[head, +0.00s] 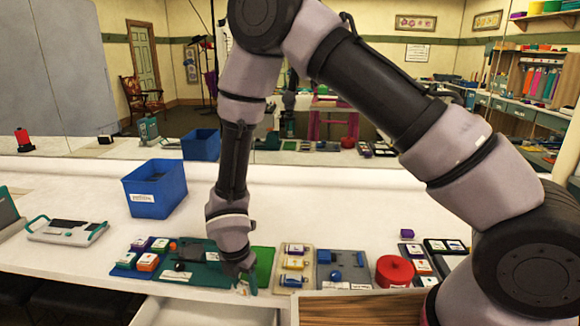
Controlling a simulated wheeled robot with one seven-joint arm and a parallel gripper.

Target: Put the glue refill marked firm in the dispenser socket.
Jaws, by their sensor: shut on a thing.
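My gripper (246,284) points down at the front edge of the counter, over the near right part of a dark green board (205,272). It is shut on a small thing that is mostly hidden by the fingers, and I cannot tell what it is. Several small labelled blocks, among them an orange one (147,262), sit on a blue tray (122,267) just left of the board. More labelled blocks stand on a beige tray (283,277) to the right. No label is legible, so I cannot pick out the firm refill. I cannot make out the dispenser socket for certain.
A blue bin (155,190) stands behind on the left, and a teal and white device (66,231) lies farther left. A blue-grey board (345,268) and a red round thing (394,271) are to the right. An open drawer (205,312) juts out below. The counter's middle is clear.

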